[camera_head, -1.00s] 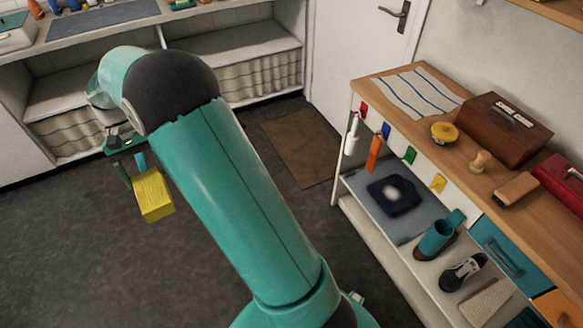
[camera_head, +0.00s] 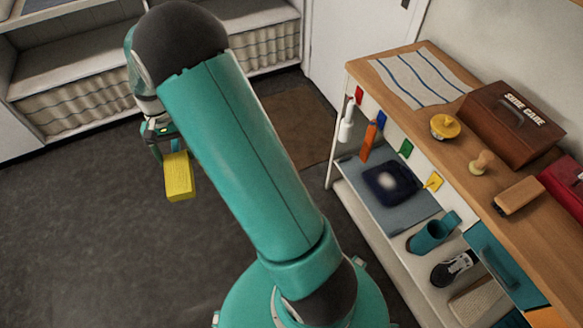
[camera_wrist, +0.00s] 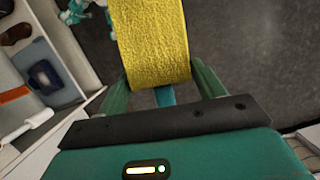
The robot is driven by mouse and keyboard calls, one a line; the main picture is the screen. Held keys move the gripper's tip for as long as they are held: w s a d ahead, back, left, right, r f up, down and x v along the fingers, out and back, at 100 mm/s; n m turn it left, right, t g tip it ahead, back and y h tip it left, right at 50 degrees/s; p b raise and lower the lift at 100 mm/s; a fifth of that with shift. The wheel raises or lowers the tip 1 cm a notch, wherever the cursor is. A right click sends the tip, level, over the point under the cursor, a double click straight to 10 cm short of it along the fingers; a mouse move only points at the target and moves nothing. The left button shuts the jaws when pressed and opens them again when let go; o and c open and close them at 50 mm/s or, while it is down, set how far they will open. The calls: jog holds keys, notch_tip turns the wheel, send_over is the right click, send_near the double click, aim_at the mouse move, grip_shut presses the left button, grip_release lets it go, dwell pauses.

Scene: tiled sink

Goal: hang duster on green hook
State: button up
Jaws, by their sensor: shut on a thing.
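The duster, a yellow fuzzy block (camera_head: 179,178) with a teal handle, hangs below my gripper (camera_head: 160,147) over open floor at the left in the head view. In the wrist view, my gripper (camera_wrist: 163,88) is shut on the duster's teal handle (camera_wrist: 165,97), with the yellow head (camera_wrist: 152,42) beyond the fingers. The green hook (camera_head: 405,148) is on the bench's front edge, between the blue hook (camera_head: 381,120) and the yellow hook (camera_head: 433,181). Nothing hangs on it. The duster is well apart from it, to its left.
A white item (camera_head: 346,122) hangs by the red hook (camera_head: 358,94), and an orange item (camera_head: 369,142) by the blue one. A brown shoe-care box (camera_head: 510,125) stands on the bench top. Shelves below hold a dark folded item (camera_head: 390,183) and footwear.

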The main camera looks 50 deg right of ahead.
jog(key=s+d+f+m+t+h, duration=0.1)
jog(key=s+d+f+m+h, duration=0.2)
jog(key=s+d+f+m, duration=0.55)
jog(key=s+d+f+m+t+h, duration=0.1)
jog(key=s+d+f+m+h, duration=0.25)
jog(key=s+d+f, duration=0.85)
jog(key=s+d+r+m+g+h, duration=0.1)
jog(key=s+d+m+g+h, duration=0.5)
jog(key=s+d, duration=1.7)
jog(key=shift+s+d+r+m+g, duration=0.25)
jog(key=shift+d+m+g, duration=0.5)
jog(key=shift+d, duration=0.75)
jog(key=shift+f, duration=0.15)
